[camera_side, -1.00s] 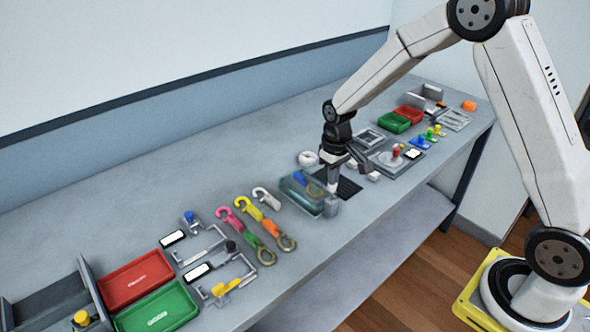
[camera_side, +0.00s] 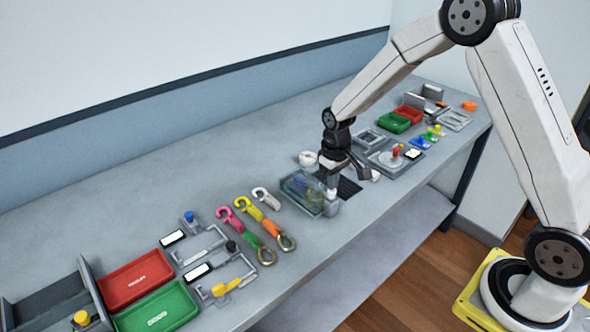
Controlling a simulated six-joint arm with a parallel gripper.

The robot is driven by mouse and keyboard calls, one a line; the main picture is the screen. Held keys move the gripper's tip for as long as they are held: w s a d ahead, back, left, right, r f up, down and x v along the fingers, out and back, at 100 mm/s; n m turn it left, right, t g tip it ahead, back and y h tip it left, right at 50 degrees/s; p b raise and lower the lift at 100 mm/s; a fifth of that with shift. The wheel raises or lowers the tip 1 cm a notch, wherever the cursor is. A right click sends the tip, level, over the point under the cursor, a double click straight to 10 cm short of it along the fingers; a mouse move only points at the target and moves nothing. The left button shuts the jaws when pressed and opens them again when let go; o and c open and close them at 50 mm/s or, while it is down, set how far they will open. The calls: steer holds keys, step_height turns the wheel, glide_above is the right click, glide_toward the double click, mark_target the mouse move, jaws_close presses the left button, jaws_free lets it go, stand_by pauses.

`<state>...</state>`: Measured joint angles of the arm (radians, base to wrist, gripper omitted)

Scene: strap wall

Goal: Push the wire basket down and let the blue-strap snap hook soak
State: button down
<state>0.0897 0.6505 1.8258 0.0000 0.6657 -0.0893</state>
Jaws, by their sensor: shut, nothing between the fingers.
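A clear tank (camera_side: 300,203) with greenish liquid stands in the middle of the bench. The blue-strap snap hook (camera_side: 301,184) shows dimly inside it, low in the tank. The wire basket cannot be made out apart from the tank walls and liquid. My gripper (camera_side: 332,188) points down at the tank's right end, shut with nothing held. It is right above a small grey block (camera_side: 332,208) there; I cannot tell whether it touches it.
A dark slotted mat (camera_side: 349,188) lies right of the tank, and a white ring (camera_side: 308,158) sits behind it. Several coloured hooks (camera_side: 243,212) lie to the left. Red (camera_side: 136,281) and green (camera_side: 160,308) trays stand at front left. The bench behind is clear.

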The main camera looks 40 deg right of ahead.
steer(key=shift+r, duration=2.85)
steer(key=c, duration=1.2)
jaws_free()
steer(key=shift+r, duration=3)
steer(key=s+a+f+t, duration=0.1)
steer(key=s+a+f, duration=0.1)
steer(key=s, duration=0.6)
steer(key=s+a+f+t, duration=0.1)
steer(key=s+a+f, duration=0.1)
steer(key=s, duration=0.6)
steer(key=shift+s+f+t, duration=0.3)
steer(key=shift+f, duration=0.15)
steer(key=shift+o, duration=0.2)
